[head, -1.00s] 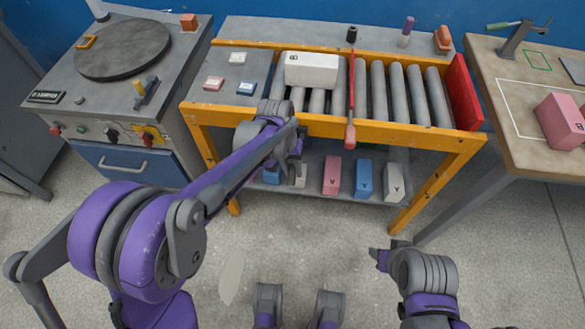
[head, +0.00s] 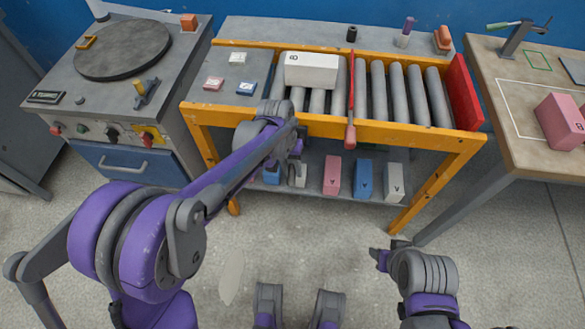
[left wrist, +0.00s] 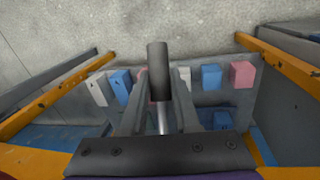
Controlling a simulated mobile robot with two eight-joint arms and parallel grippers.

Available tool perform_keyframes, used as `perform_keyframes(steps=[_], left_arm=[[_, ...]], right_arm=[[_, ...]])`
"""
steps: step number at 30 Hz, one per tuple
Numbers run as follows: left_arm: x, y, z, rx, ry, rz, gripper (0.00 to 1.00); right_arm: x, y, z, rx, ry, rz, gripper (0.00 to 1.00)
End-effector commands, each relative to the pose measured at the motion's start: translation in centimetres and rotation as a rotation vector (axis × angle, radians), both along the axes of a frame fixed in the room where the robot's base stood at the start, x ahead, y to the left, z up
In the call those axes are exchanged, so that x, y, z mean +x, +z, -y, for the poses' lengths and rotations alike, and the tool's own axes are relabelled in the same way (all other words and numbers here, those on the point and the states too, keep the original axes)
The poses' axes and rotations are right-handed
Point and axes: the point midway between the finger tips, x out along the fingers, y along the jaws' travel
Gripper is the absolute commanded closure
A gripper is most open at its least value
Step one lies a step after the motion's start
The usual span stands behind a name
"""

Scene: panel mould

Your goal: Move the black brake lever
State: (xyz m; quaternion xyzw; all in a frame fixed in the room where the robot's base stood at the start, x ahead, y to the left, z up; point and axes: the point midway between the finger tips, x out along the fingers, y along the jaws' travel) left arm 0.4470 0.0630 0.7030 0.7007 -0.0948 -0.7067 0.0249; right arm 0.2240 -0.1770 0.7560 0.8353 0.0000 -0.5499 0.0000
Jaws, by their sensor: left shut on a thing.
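The black brake lever (left wrist: 158,68) shows in the left wrist view as a dark cylinder on a bright metal rod, between the two grey fingers. My left gripper (left wrist: 160,96) is shut on it. In the head view my left gripper (head: 294,148) is at the front rail of the roller table, and my own wrist hides the lever there. My right gripper (head: 382,259) is low at the lower right, away from the table; its fingers are too unclear to judge.
The roller table (head: 400,123) has an orange frame and carries a white block (head: 311,70) and a red bar (head: 351,95). Coloured blocks stand on its lower shelf (head: 312,160). A machine (head: 120,95) stands left, a workbench (head: 510,85) right. Open floor lies in front.

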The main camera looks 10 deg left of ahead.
Motion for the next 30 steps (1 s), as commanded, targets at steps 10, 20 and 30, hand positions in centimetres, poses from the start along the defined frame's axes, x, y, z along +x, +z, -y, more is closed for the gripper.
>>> perform_keyframes(steps=[10,20,30], left_arm=[[0.0,0.0,0.0,0.0,0.0,0.0,1.0],[-0.1,0.3,0.0,0.0,0.001,-0.032,1.0],[-0.6,1.9,0.0,0.001,0.001,-0.239,1.0]], right_arm=[[0.0,0.0,0.0,0.0,0.0,0.0,0.5],[0.0,0.1,0.0,0.0,0.0,0.0,0.5],[0.0,0.4,0.0,0.0,0.0,0.001,0.5]])
